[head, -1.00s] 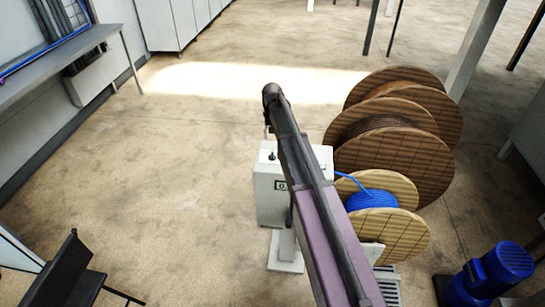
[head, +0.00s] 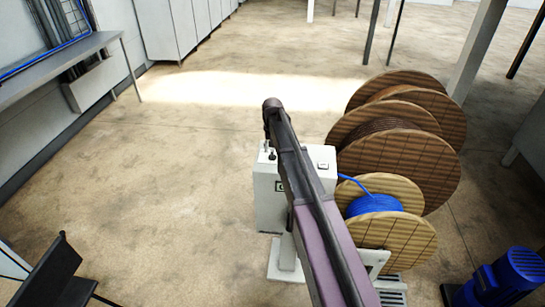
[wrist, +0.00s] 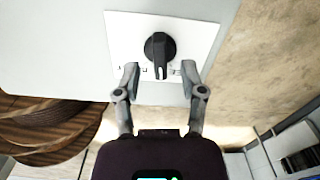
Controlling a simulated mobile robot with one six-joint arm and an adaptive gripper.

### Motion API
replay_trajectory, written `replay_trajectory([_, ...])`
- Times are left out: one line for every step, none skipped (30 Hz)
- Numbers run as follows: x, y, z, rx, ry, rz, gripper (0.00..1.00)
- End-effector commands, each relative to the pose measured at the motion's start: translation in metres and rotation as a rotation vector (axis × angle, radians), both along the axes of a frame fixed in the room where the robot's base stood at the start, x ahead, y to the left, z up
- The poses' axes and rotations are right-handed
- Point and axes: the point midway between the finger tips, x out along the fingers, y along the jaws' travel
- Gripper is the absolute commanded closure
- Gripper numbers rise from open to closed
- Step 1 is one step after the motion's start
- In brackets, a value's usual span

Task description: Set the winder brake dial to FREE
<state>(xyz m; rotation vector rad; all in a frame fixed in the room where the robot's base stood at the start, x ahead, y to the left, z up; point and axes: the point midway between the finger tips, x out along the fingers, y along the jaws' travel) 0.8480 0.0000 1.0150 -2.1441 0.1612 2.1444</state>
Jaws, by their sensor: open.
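The winder brake dial is a black round knob with a pointer bar (wrist: 160,48) on a white square plate (wrist: 205,32) in the wrist view. Its bar points toward the bottom of the picture, toward my gripper. Small marks on the plate are too small to read. My gripper (wrist: 159,69) is open, with one fingertip on each side of the bar's lower end and a visible gap on both sides. In the head view the light grey control box (head: 268,205) stands on a post, partly hidden behind my arm.
A small reel of blue cable (head: 375,203) stands right of the box, with large wooden reels (head: 430,165) behind it. A blue motor (head: 510,275) is at the lower right. A bench (head: 60,68) lines the left wall. The floor left of the box is clear.

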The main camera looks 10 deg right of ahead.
Motion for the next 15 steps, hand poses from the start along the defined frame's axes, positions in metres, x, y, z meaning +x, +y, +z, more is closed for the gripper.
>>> replay_trajectory([0.0, 0.0, -0.007, 0.0, 0.0, 0.0, 0.47])
replay_trajectory([0.0, 0.0, -0.009, 0.0, 0.0, 0.0, 0.47])
replay_trajectory([0.0, 0.0, -0.012, 0.0, 0.0, 0.0, 0.47])
replay_trajectory([0.0, 0.0, -0.013, 0.0, 0.0, 0.0, 0.47])
replay_trajectory([0.0, 0.0, -0.014, 0.0, 0.0, 0.0, 0.47])
replay_trajectory([0.0, 0.0, -0.016, 0.0, 0.0, 0.0, 0.47])
replay_trajectory([0.0, 0.0, -0.017, 0.0, 0.0, 0.0, 0.47])
replay_trajectory([0.0, 0.0, -0.018, 0.0, 0.0, 0.0, 0.47])
replay_trajectory([0.0, 0.0, -0.019, 0.0, 0.0, 0.0, 0.47])
replay_trajectory([0.0, 0.0, -0.019, 0.0, 0.0, 0.0, 0.47])
replay_trajectory([0.0, 0.0, -0.019, 0.0, 0.0, 0.0, 0.47])
replay_trajectory([0.0, 0.0, -0.02, 0.0, 0.0, 0.0, 0.47])
replay_trajectory([0.0, 0.0, -0.02, 0.0, 0.0, 0.0, 0.47])
replay_trajectory([0.0, 0.0, -0.02, 0.0, 0.0, 0.0, 0.47])
replay_trajectory([0.0, 0.0, -0.02, 0.0, 0.0, 0.0, 0.47])
